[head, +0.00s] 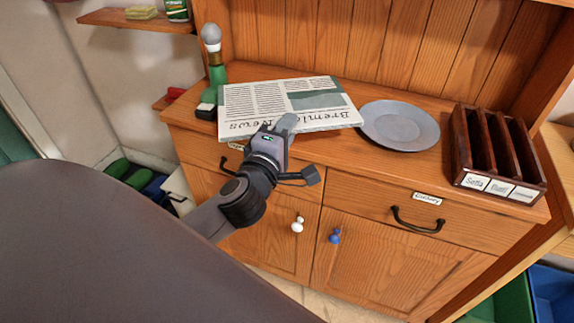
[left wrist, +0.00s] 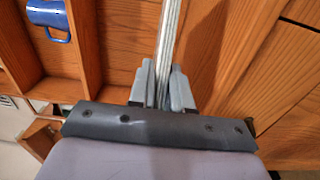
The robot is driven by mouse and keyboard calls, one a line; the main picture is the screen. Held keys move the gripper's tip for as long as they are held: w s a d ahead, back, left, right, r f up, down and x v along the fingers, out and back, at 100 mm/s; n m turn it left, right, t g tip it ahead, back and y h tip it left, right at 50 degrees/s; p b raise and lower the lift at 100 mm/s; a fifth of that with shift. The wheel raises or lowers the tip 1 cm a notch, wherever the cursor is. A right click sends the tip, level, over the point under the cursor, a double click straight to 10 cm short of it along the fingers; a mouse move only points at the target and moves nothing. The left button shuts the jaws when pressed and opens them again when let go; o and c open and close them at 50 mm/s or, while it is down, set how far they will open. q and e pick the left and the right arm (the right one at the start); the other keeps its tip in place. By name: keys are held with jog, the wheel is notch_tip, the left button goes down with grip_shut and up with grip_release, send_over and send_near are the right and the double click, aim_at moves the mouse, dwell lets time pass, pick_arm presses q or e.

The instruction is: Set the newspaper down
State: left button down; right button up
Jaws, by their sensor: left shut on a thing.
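The newspaper (head: 283,104) is a folded, printed sheet at the left part of the wooden sideboard's top (head: 360,150). It looks level in the head view; I cannot tell whether it touches the wood. My left gripper (head: 285,126) is shut on the newspaper's front edge. In the left wrist view the newspaper (left wrist: 169,50) shows edge-on as a thin pale strip between the two fingers of my left gripper (left wrist: 163,85). The sideboard surface under the paper is hidden. My right gripper is not in view.
A grey plate (head: 400,125) lies just right of the newspaper. A dark wooden rack (head: 495,155) with labelled slots stands at the right end. A green bottle-like object (head: 215,72) with a grey ball top stands at the left. A blue mug (left wrist: 50,16) shows in the left wrist view.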

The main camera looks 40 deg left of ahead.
pick_arm(q)
notch_tip(320, 180, down, 8)
jog(key=b, duration=0.3)
jog(key=shift+f, duration=0.15)
jog(key=c, duration=1.1)
grip_release()
jog(key=shift+o, duration=0.2)
